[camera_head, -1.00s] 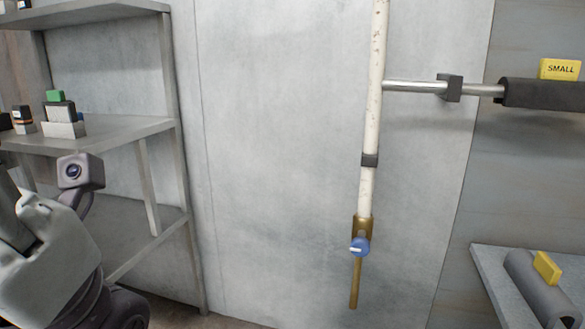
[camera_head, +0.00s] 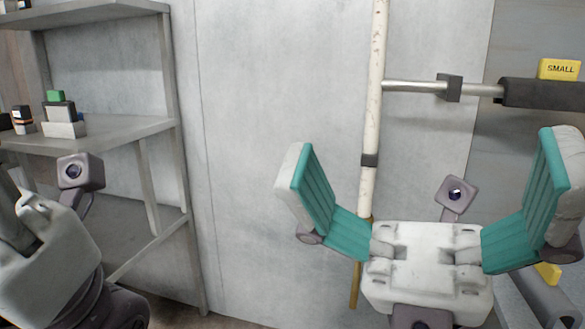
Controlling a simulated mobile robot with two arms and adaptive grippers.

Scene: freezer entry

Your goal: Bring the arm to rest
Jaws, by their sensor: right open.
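My right gripper (camera_head: 428,165) is in the lower right, in front of the wall. Its two teal-padded fingers are spread wide, with nothing between them. I cannot tell how far the gripper is from the pipe. My left arm (camera_head: 45,245) shows at the lower left, with a small camera on it. The left gripper's fingers are not in view.
A metal shelf (camera_head: 100,133) at left holds small dark boxes and a green-topped item (camera_head: 59,112). A horizontal bar with a dark grip (camera_head: 540,93) and a yellow SMALL tag (camera_head: 560,69) is at upper right. The wall between shelf and pipe is clear.

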